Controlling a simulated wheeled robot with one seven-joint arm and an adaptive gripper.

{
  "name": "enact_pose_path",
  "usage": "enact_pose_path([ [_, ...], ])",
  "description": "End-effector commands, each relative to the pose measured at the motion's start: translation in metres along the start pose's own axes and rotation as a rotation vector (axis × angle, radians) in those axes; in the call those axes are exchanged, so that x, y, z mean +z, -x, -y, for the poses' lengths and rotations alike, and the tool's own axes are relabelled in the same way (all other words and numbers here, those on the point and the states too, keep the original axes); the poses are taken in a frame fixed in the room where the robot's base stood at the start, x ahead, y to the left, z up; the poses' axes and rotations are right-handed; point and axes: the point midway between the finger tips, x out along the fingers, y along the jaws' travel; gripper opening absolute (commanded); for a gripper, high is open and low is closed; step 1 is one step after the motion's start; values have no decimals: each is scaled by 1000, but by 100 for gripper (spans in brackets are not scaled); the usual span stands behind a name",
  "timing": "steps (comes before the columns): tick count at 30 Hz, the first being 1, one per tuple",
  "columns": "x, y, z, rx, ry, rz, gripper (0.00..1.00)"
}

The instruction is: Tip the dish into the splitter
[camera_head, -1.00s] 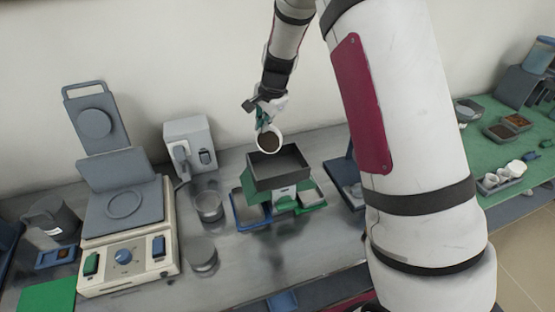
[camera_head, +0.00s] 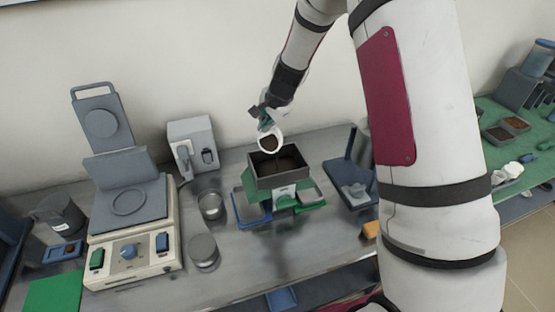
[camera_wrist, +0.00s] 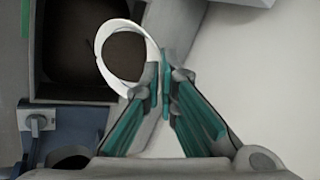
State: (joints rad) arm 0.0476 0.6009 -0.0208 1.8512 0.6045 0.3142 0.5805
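The dish (camera_head: 271,141) is a small white cup with dark brown material inside. It is tilted with its mouth towards the splitter, just above the hopper's back edge. My gripper (camera_head: 265,118) is shut on the dish's rim; in the wrist view the green fingers (camera_wrist: 165,92) pinch the rim of the white dish (camera_wrist: 101,40). The splitter (camera_head: 283,182) is a dark open hopper on a green and grey body, with a blue-edged pan (camera_head: 250,212) at left and a green-edged pan (camera_head: 312,196) at right. Dark material (camera_head: 278,163) lies in the hopper.
A beige press-like device (camera_head: 130,235) with a raised lid stands at left. A grey box (camera_head: 192,145) and two round metal containers (camera_head: 211,205) (camera_head: 203,250) stand between it and the splitter. A blue-grey stand (camera_head: 352,180) is at right. The front bench is mostly clear.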

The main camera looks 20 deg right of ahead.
Motion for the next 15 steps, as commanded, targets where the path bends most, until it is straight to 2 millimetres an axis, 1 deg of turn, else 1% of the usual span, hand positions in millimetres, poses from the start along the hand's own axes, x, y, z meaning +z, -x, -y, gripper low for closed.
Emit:
enact_pose_path([
  [15,0,6,-7,-74,-4,-1,0],
])
